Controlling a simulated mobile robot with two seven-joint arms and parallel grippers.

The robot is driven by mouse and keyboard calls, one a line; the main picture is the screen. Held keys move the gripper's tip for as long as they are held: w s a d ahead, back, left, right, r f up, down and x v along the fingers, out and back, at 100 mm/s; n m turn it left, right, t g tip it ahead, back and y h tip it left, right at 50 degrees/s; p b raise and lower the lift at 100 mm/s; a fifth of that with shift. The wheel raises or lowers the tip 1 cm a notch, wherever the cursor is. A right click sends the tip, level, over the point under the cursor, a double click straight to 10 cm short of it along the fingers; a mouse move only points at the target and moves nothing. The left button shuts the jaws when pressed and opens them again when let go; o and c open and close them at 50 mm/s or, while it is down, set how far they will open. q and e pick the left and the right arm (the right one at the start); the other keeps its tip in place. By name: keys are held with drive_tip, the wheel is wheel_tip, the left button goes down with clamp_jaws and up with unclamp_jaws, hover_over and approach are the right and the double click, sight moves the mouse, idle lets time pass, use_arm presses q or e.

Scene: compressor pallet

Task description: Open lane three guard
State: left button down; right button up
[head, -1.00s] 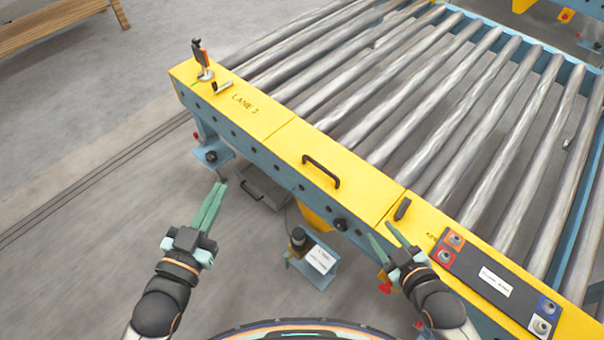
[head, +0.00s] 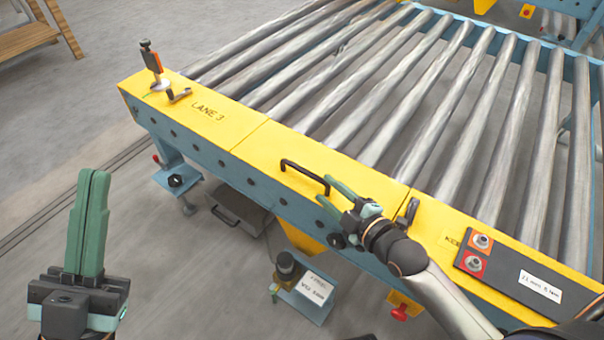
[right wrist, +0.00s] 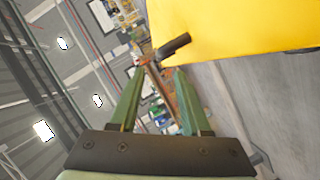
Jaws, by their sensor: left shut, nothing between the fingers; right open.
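The yellow lane guard (head: 240,150) lies flat along the front edge of the roller conveyor, with "LANE 3" printed on its left section. A black bar handle (head: 300,170) stands on its middle section. My right gripper (head: 327,188) is open at the right end of this handle; I cannot tell whether it touches. In the right wrist view a dark handle-like end (right wrist: 173,46) shows just beyond the fingertips (right wrist: 158,70), beside a yellow surface (right wrist: 235,30). My left gripper (head: 95,175) is shut and empty, at the left over the floor.
An upright clamp with an orange part (head: 152,62) stands at the guard's left end. A black latch-like piece (head: 407,212) sits right of the handle, before a button panel (head: 500,262). A labelled box (head: 312,292) is below.

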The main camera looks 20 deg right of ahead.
sight(308, 175)
drive_tip(key=b+x, duration=0.3)
drive_tip(key=x, duration=0.6)
drive_tip(key=shift+w+a+f, duration=0.1)
drive_tip(key=shift+w+f, duration=0.05)
drive_tip(key=shift+w, duration=0.15)
clamp_jaws()
idle(1.0)
